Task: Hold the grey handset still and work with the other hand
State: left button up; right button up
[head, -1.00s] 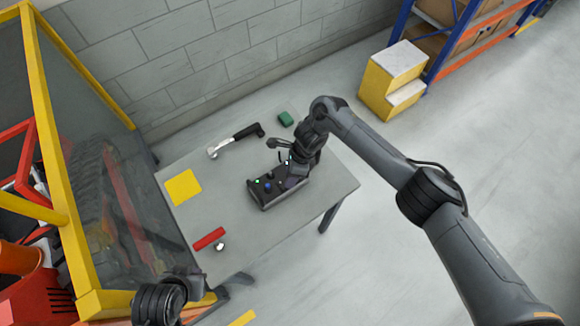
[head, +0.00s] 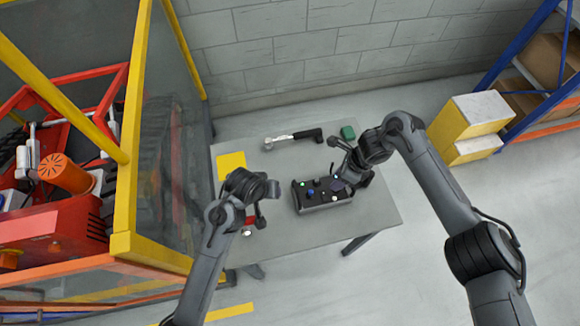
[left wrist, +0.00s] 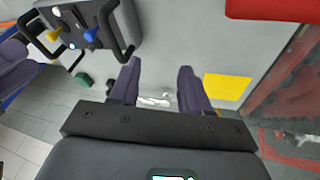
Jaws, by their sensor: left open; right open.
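The grey handset (head: 325,198), with green, blue and other small controls on top, lies on the grey table. It also shows at the upper left of the left wrist view (left wrist: 72,28), with black handles at its ends. My right gripper (head: 340,186) is open at the handset's right part; whether it touches is unclear. My left gripper (left wrist: 158,68) is open with nothing between its purple fingers. It hangs over the table's left part, left of the handset and apart from it.
On the table (head: 370,213) are a yellow square (head: 231,164), a black-handled tool (head: 295,138), a green block (head: 348,132) and a red bar (left wrist: 272,8), partly hidden by my left arm. A yellow-framed enclosure (head: 130,180) stands left, a yellow step (head: 470,125) right.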

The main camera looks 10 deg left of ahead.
aim_at(293, 181)
pick_arm(q)
jog(key=w+d+r+n+g, duration=0.3)
jog(key=w+d+n, duration=0.2)
jog(key=w, duration=0.2)
jog(key=f, duration=0.7)
jog(key=w+d+f, duration=0.1)
jog(key=f, duration=0.2)
jog(key=shift+f, duration=0.35)
grip_shut()
